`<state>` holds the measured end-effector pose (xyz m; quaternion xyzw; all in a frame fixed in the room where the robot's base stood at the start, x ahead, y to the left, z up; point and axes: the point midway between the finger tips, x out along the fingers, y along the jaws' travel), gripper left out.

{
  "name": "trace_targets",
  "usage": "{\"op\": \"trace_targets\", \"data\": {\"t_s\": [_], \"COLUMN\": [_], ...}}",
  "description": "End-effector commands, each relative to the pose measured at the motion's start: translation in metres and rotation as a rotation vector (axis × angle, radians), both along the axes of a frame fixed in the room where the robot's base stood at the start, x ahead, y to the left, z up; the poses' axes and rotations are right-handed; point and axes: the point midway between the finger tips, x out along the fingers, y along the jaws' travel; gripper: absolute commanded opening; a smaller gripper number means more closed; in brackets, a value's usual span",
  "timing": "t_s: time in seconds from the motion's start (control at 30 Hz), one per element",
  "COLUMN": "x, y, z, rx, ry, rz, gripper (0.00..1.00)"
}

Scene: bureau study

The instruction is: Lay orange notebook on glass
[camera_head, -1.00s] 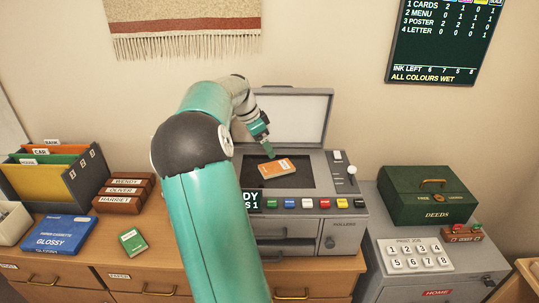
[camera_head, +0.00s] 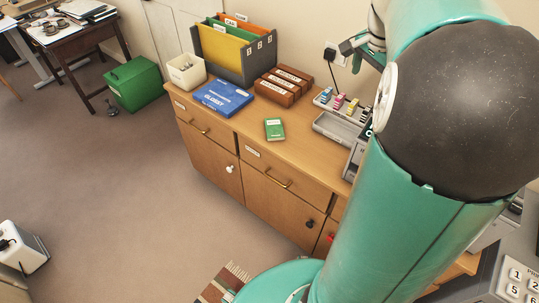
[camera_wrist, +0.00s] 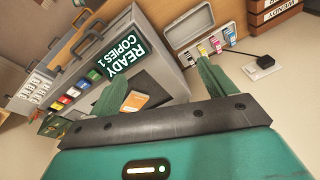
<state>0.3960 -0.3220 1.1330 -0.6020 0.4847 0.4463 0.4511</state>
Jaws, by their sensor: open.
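The orange notebook (camera_wrist: 135,102) lies in the copier's opening in the wrist view, against the dark glass (camera_wrist: 158,88). It is partly hidden behind one finger and the edge of my gripper. My gripper (camera_wrist: 163,70) is open, its two green fingers spread wide with nothing between them. It is raised apart from the notebook. In the head view my arm covers most of the copier, so neither the notebook nor the glass shows there. A small part of my gripper shows at the top, beside the wall.
The copier's display (camera_wrist: 119,53) reads READY, COPIES 1. On the cabinet (camera_head: 300,160) are a green card pack (camera_head: 274,129), a blue GLOSSY box (camera_head: 222,97), brown boxes (camera_head: 283,86) and a file sorter (camera_head: 262,58).

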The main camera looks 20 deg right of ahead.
Motion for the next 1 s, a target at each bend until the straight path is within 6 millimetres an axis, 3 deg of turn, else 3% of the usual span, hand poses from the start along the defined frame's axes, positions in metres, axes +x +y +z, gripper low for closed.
{"op": "trace_targets", "data": {"t_s": [0.03, 0.2, 0.37, 0.5, 0.6, 0.7, 1.0], "x": [0.000, -0.009, -0.035, -0.067, -0.089, -0.102, -0.109], "y": [0.032, 0.127, 0.210, 0.270, 0.299, 0.315, 0.323], "z": [0.006, 0.013, 0.011, 0.000, -0.010, -0.019, -0.024], "rx": [0.002, -0.025, -0.088, -0.172, -0.234, -0.280, -0.303], "ry": [-0.024, -0.080, -0.123, -0.149, -0.158, -0.163, -0.161], "rz": [0.109, 0.475, 0.816, 1.101, 1.263, 1.367, 1.421], "gripper": [0.83, 0.83, 0.83, 0.83, 0.83, 0.83, 0.83]}}
